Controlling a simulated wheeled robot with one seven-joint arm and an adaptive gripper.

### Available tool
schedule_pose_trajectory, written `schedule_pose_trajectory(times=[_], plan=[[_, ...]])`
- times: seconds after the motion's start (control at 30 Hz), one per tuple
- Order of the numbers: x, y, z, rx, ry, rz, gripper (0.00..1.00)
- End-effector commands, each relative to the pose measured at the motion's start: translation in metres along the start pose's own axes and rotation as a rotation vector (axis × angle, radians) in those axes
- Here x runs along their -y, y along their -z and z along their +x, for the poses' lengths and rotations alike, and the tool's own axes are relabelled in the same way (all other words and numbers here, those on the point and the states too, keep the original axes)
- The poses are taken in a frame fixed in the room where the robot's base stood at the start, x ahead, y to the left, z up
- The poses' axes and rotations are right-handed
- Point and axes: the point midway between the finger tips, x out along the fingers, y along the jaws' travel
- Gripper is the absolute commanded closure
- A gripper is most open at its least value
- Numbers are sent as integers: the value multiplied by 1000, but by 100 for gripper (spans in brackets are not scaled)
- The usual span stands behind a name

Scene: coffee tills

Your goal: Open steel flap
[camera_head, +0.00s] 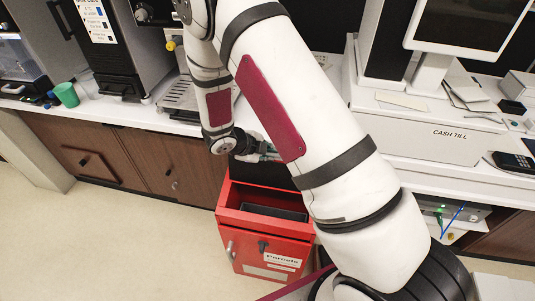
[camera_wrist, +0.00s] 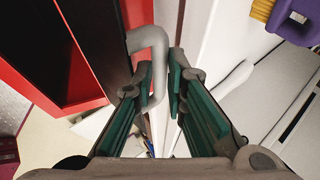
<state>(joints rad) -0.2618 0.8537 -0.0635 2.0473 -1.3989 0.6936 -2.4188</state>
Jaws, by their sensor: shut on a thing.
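The red parcels box (camera_head: 265,235) stands on the floor in front of the counter, its top open onto a dark inside. A dark panel (camera_head: 258,178), which looks like the flap, stands raised at the back of the box. In the wrist view the dark panel (camera_wrist: 112,42) shows edge-on beside the red frame, with a grey bent handle (camera_wrist: 153,48) on it. My gripper (camera_wrist: 160,82) is shut on this handle, its green-lined fingers on either side. In the head view my gripper (camera_head: 262,152) is partly hidden behind my arm, near the panel's top.
The counter behind holds a coffee machine (camera_head: 105,45), a green cup (camera_head: 66,95) and, at right, the cash till (camera_head: 440,140) with its screen (camera_head: 468,22). Wooden cabinet doors (camera_head: 150,160) lie left of the box. The floor (camera_head: 130,235) at front left is clear.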

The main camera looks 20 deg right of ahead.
Motion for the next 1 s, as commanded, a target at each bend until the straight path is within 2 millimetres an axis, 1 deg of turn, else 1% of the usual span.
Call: schedule_pose_trajectory(times=[0.03, 0.5, 0.53, 0.57, 1.0], plan=[[11, 0, -1, 0, 20, 11, 100], [14, 0, 0, 0, 22, 13, 100], [14, 0, 0, 0, 22, 13, 83], [14, 0, 0, -1, 22, 13, 80], [10, 1, 1, -3, 16, 10, 80]])
